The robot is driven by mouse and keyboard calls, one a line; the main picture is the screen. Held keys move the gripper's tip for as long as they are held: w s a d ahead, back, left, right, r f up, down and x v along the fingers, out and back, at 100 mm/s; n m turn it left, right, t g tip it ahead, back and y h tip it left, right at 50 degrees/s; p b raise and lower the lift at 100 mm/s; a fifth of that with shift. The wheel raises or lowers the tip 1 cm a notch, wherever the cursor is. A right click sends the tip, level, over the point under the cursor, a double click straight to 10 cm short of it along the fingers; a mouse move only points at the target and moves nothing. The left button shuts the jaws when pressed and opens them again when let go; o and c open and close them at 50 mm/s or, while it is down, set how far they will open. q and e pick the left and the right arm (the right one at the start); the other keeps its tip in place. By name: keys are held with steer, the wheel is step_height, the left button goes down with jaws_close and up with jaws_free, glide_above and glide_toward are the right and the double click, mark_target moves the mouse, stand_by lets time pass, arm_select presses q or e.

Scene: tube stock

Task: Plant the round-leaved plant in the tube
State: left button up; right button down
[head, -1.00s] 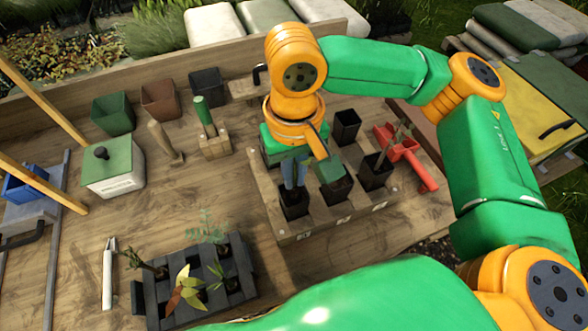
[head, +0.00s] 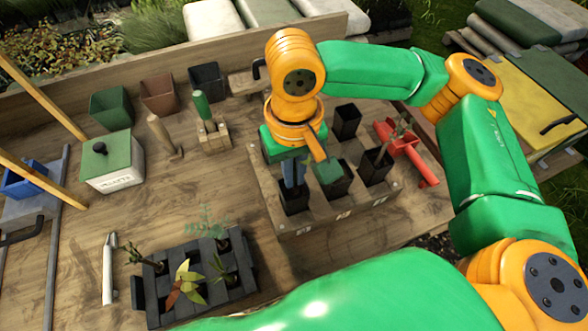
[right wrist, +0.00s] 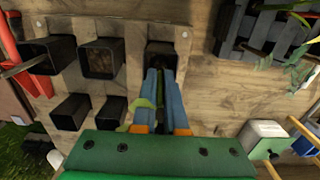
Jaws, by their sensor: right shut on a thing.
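My right gripper (head: 293,187) points down over the front left black tube (head: 296,204) of the wooden rack. Its blue fingers (right wrist: 161,90) are shut on a plant (right wrist: 143,113), of which a bit of green stem and leaf shows between and beside them. The fingertips are at the mouth of that tube, which also shows in the right wrist view (right wrist: 161,50). My left gripper is not in view.
The wooden rack (head: 318,219) holds several black tubes; one at right has a stem in it beside a red scoop (head: 405,147). A dark cell tray (head: 195,297) with several seedlings lies at front left. A green-lidded box (head: 110,160) and pots stand further back.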

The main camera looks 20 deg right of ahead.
steer(key=shift+f, duration=0.1)
steer(key=shift+f, duration=0.75)
steer(key=shift+f+p, duration=0.65)
steer(key=shift+p, duration=0.2)
stand_by(1.5)
stand_by(0.4)
steer(key=c, duration=0.9)
jaws_free()
steer(key=c, duration=0.4)
steer(key=shift+c, duration=0.2)
